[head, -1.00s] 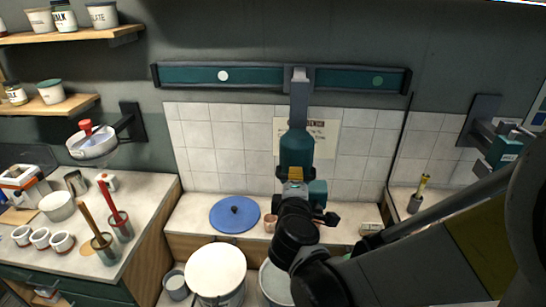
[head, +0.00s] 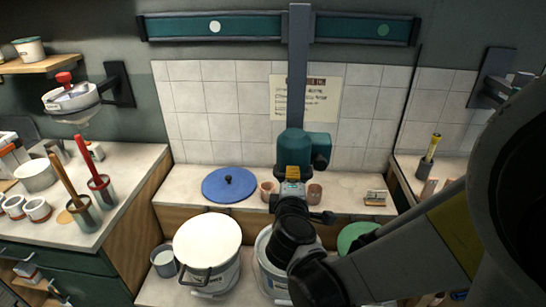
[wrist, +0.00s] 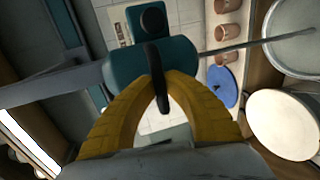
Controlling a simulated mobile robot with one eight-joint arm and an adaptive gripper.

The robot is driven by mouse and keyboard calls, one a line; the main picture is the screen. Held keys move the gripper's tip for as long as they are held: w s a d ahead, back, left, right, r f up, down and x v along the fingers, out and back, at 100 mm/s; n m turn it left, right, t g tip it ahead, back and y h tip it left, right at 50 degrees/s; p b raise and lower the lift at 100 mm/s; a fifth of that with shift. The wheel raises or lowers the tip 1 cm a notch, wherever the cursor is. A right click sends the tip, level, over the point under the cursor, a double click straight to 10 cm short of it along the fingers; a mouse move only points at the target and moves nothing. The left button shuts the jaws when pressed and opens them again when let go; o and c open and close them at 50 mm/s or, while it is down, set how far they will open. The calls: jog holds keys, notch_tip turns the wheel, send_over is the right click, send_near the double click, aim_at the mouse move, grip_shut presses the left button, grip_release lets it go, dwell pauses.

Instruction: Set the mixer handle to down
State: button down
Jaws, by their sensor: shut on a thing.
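The mixer has a teal body (head: 310,147) hanging from a long grey vertical bar (head: 299,70) in front of the tiled wall. In the wrist view the teal body (wrist: 185,60) shows close up, with a thin metal shaft (wrist: 245,45) pointing toward an open bucket (wrist: 300,30). My gripper (wrist: 158,82), with yellow fingers, is shut on the black mixer handle (wrist: 153,60) at the body's front. In the head view my gripper (head: 292,170) and arm hide the handle and the shaft. The bucket (head: 264,262) stands below, partly hidden by my arm.
A lidded white bucket (head: 208,240) stands left of the open one. A blue lid (head: 229,186) and small cups (head: 267,190) rest on the ledge behind. A counter (head: 130,180) with tools in pots is at left. A green disc (head: 355,236) is at right.

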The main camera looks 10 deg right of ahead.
jog(key=shift+s+f, duration=0.15)
jog(key=shift+f, duration=0.25)
jog(key=c, duration=1.4)
grip_release()
jog(key=shift+f, duration=0.1)
jog(key=v, duration=1.2)
